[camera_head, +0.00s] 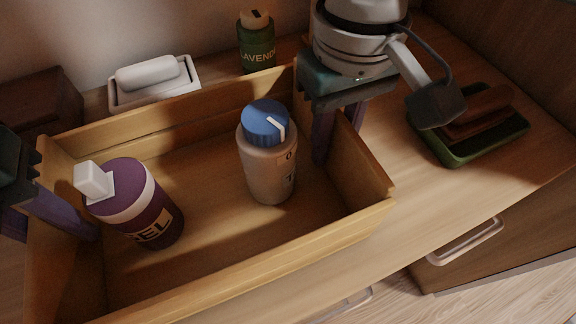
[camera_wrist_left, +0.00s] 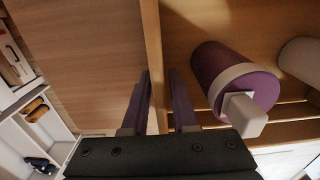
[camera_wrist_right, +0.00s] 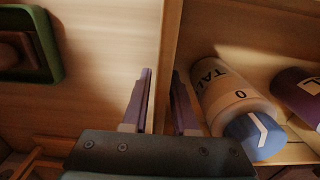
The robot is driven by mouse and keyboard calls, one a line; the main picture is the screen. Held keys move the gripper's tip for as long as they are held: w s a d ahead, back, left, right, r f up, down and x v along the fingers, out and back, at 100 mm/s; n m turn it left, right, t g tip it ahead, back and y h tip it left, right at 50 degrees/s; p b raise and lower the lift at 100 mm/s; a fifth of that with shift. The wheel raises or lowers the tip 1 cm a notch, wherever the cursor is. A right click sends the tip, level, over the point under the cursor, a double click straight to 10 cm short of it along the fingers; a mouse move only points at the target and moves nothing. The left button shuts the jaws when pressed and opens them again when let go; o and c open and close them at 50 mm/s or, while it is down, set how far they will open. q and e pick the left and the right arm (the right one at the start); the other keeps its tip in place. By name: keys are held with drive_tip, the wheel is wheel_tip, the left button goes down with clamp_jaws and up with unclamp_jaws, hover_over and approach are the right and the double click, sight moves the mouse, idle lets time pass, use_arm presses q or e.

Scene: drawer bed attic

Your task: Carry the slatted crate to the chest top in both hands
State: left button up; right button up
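The slatted crate (camera_head: 230,262) is an open, light wooden box over the chest top (camera_head: 420,215); I cannot tell whether it rests on it or hangs just above. Inside it, a purple bottle (camera_head: 128,190) with a white cap leans at the left, and a beige bottle (camera_head: 268,165) with a blue cap stands near the right wall. My left gripper (camera_wrist_left: 160,75) has its fingers on both sides of the crate's left wall. My right gripper (camera_wrist_right: 160,72) straddles the right wall in the same way. Both look shut on the walls; the left fingers are partly hidden in the head view.
A white soap dish (camera_head: 155,85) with a bar and a green lavender bottle (camera_head: 256,45) stand behind the crate. A green tray (camera_head: 470,150) with a brown block sits to the right. Bare chest top lies between crate and tray. A drawer handle (camera_head: 465,240) shows on the front.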

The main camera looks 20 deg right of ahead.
use_arm(q)
drive_tip(key=shift+o, duration=1)
use_arm(e)
drive_tip(key=shift+o, duration=1)
use_arm(q)
wheel_tip(320, 180, up, 12)
drive_tip(key=shift+f, duration=0.1)
use_arm(e)
drive_tip(key=shift+r, duration=0.3)
wheel_tip(320, 180, up, 12)
drive_tip(key=shift+f, duration=0.2)
